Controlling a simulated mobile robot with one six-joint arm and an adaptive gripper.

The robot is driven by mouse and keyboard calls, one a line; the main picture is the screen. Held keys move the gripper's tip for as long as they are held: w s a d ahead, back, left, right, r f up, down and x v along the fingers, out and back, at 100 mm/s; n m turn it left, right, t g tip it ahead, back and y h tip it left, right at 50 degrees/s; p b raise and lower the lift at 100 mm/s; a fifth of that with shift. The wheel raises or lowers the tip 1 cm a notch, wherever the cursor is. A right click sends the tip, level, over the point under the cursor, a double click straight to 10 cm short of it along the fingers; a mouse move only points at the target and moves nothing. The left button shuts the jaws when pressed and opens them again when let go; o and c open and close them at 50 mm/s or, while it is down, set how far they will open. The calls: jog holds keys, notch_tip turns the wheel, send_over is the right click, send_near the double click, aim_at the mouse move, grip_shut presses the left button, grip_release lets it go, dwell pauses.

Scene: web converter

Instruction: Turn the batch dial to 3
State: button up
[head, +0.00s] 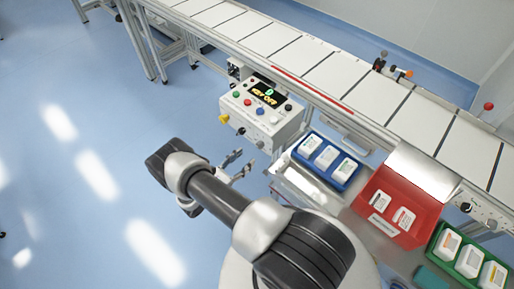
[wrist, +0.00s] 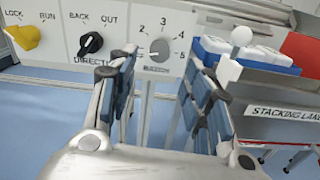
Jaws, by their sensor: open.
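The batch dial (wrist: 160,48) is a small grey knob on the white front panel, with the numbers 2, 3, 4 and 5 around it. Its mark seems to lie toward the left, but this is too small to be sure. In the head view the dial (head: 260,144) sits low on the control box (head: 285,128). My gripper (wrist: 165,68) is open and empty, with one finger on each side below the dial in the wrist view. In the head view my gripper (head: 244,160) is in front of the box, apart from it.
Left of the dial are a black direction knob (wrist: 90,44) and a yellow lock/run knob (wrist: 25,37). The box's display (head: 268,94) reads KEY OFF. To the right are a blue tray (head: 347,181), a red bin (head: 388,231) and a white-balled lever (wrist: 241,37).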

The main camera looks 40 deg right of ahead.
aim_at(258, 147)
jog(key=d, duration=0.8)
jog(key=shift+w+d+b, duration=0.15)
jog(key=shift+w+b, duration=0.2)
jog(key=c, duration=1.1)
